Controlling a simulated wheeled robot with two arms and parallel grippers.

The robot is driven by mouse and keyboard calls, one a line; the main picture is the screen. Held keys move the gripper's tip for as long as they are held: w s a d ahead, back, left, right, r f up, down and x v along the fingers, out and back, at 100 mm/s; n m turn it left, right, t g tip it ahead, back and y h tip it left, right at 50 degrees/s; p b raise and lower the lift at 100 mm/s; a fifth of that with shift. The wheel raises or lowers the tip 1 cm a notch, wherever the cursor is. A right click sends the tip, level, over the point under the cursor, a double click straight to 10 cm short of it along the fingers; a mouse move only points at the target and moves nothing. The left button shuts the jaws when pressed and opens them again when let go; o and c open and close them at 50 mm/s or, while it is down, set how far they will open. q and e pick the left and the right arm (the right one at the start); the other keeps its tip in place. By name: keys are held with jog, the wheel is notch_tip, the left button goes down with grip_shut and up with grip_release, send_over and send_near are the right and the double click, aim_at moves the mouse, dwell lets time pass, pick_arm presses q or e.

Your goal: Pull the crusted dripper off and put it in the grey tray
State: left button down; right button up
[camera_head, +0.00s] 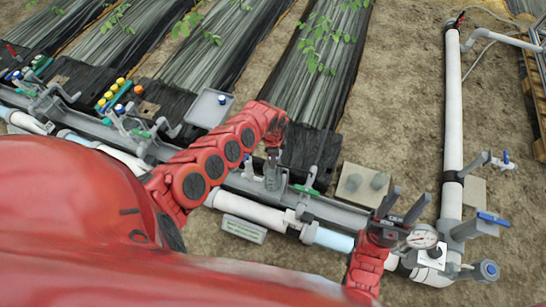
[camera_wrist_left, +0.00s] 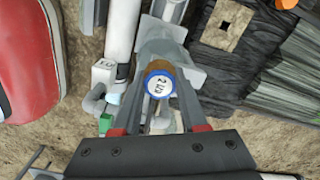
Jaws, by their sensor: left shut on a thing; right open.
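The crusted dripper (camera_wrist_left: 159,84) has a blue rim, a white face with "2 l/h" on it and a brown side. My left gripper (camera_wrist_left: 159,106) is shut on it, with a finger on either side. A grey fitting or rail lies behind it; I cannot tell whether the dripper is seated or free. In the head view my left gripper (camera_head: 272,172) is over the grey rail and hides the dripper. The grey tray (camera_head: 198,116) lies left of my left forearm, with a small blue-topped piece (camera_head: 222,99) in it. My right gripper (camera_head: 402,206) is open and empty.
The rail (camera_head: 340,213) and white pipe (camera_head: 250,210) run across the skid. A block with two grey pegs (camera_head: 350,190) stands right of my left gripper. A pressure gauge (camera_head: 422,237) is close to my right gripper. Yellow- and blue-capped pieces (camera_head: 119,95) stand at left.

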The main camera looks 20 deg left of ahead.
pick_arm(q)
jog(key=shift+r, duration=0.1)
jog(key=shift+r+p, duration=1.5)
jog(key=shift+p, duration=0.3)
notch_tip(320, 180, up, 6)
jog(key=p, duration=0.6)
jog(key=shift+r, duration=0.15)
jog(key=shift+f, duration=0.2)
